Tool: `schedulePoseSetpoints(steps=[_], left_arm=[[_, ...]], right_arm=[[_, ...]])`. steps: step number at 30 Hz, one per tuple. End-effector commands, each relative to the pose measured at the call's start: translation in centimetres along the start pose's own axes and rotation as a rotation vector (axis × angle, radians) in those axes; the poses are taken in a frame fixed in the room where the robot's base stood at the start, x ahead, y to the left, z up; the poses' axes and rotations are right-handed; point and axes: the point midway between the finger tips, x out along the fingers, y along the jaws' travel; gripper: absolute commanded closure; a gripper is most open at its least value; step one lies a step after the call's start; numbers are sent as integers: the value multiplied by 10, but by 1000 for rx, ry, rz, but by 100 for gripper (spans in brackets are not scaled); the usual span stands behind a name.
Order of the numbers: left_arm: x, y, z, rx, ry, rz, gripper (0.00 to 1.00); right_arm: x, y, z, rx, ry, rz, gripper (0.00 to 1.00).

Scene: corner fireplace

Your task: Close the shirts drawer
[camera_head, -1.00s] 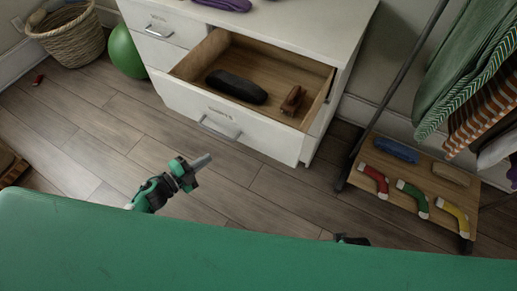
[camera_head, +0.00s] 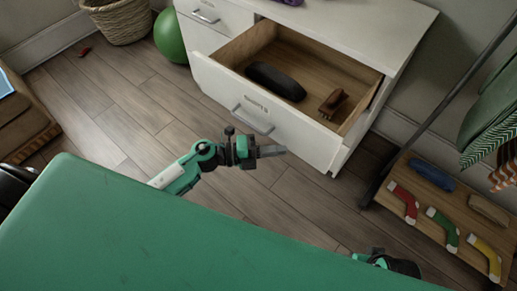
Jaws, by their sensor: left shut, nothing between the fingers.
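A white dresser (camera_head: 352,37) has one drawer (camera_head: 262,110) pulled well out, its wooden inside showing. Its front bears a small label, too blurred to read, and a grey bar handle (camera_head: 252,119). A dark oblong case (camera_head: 276,82) and a brown brush-like object (camera_head: 333,103) lie in the drawer. My left gripper (camera_head: 274,151) is shut and empty. It appears just in front of and below the drawer front, near the handle, pointing right; I cannot tell whether it touches. My right gripper's fingers do not show; only a piece of that arm shows at bottom right.
A closed drawer (camera_head: 208,15) sits at the dresser's upper left. A green ball (camera_head: 170,37) and wicker basket (camera_head: 118,18) stand left of it. A clothes rack with a wooden shelf (camera_head: 420,207) holding socks stands at right. Wooden floor (camera_head: 135,118) is clear between.

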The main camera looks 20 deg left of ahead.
Motion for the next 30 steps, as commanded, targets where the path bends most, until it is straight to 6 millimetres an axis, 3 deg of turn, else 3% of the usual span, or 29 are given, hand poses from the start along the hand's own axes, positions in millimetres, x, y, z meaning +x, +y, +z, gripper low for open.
schedulePoseSetpoints(steps=[3, 9, 30], left_arm=[[24, -1, 3, 0, -2, -3, 100], [40, 1, 22, -1, -2, 0, 100], [51, 0, 34, -1, -2, 0, 100]], right_arm=[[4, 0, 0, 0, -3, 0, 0], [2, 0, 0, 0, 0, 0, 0], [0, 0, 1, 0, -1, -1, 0]])
